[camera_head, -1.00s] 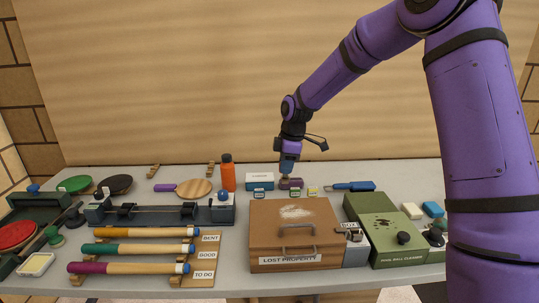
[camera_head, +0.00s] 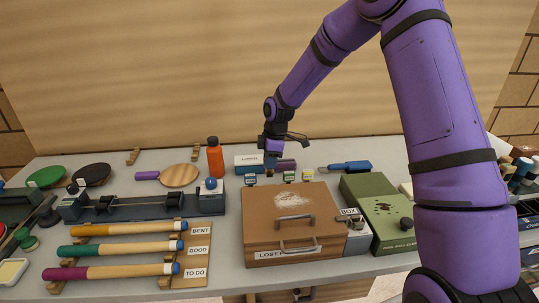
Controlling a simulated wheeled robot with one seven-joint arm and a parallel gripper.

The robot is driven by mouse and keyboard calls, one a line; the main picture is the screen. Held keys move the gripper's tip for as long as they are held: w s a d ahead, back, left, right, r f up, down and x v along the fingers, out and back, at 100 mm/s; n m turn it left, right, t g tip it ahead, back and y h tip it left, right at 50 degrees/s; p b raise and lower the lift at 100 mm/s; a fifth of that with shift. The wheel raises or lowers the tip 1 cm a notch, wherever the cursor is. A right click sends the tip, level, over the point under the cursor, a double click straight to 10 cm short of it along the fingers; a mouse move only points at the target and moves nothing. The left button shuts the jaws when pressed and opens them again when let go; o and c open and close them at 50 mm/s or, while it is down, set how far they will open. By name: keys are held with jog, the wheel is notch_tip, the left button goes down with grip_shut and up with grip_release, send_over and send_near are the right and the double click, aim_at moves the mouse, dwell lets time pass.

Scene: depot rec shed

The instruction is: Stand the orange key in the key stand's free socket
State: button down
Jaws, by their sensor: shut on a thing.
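My gripper (camera_head: 271,163) is at the back of the table, between a white labelled box and a small purple block (camera_head: 286,164), and just behind the lost property case. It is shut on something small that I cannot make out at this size. No orange key can be told apart. Small tags in blue (camera_head: 250,179), green (camera_head: 289,176) and yellow (camera_head: 307,174) stand in a row behind the case. I cannot tell whether the purple block or this row is the key stand, and no free socket can be made out.
The brown lost property case (camera_head: 285,231) stands in front of my gripper. The white labelled box (camera_head: 247,164) is just left of it, an orange bottle (camera_head: 215,158) further left. A blue-handled brush (camera_head: 346,167) lies right. A green ball cleaner (camera_head: 388,221) stands at front right.

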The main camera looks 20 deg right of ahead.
aim_at(270, 172)
jog(key=shift+f, duration=1.85)
jog(key=shift+f, duration=1.25)
dwell(1.0)
jog(key=c, duration=1)
grip_release()
jog(key=shift+r, duration=0.15)
jog(key=shift+r, duration=4.4)
jog(key=shift+r, duration=0.1)
